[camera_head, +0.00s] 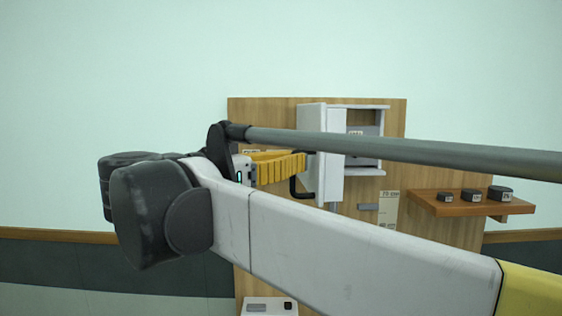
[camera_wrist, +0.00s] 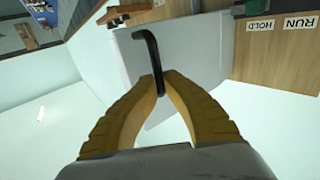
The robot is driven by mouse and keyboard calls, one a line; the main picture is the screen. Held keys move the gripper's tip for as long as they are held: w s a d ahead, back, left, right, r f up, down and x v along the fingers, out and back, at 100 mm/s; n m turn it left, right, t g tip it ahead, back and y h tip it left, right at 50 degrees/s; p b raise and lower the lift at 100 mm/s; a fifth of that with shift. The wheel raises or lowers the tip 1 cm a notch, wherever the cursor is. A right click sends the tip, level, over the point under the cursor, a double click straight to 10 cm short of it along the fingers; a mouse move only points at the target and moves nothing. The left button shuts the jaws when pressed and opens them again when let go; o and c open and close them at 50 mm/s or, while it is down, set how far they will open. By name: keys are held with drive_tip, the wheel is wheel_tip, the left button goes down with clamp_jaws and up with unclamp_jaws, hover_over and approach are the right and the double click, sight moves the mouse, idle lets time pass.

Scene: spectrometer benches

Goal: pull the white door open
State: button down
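The white door (camera_head: 312,118) stands swung out from the white cabinet (camera_head: 382,107) on the wooden panel, and part of the cabinet's grey inside shows. The door's white face (camera_wrist: 190,45) fills the middle of the wrist view. Its black bent handle (camera_wrist: 150,50) runs down between the yellow fingers of my gripper (camera_wrist: 161,82). The fingertips close on the handle near its lower end. In the head view my gripper (camera_head: 302,164) reaches right to the handle (camera_head: 293,187). My own arm hides part of the door and cabinet there.
A brown shelf (camera_head: 455,208) with several dark labelled pieces juts out at right. A wooden panel (camera_head: 262,110) backs the cabinet. HOLD (camera_wrist: 260,25) and RUN (camera_wrist: 298,22) labels show in the wrist view. A white box (camera_head: 270,307) sits below. The left side is clear.

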drive_tip(key=c, duration=1.5)
unclamp_jaws()
drive_tip(key=shift+w+r, duration=0.1)
drive_tip(key=shift+r, duration=0.2)
drive_tip(key=shift+w+f, duration=0.1)
drive_tip(key=shift+w, duration=0.05)
drive_tip(key=v, duration=1.2)
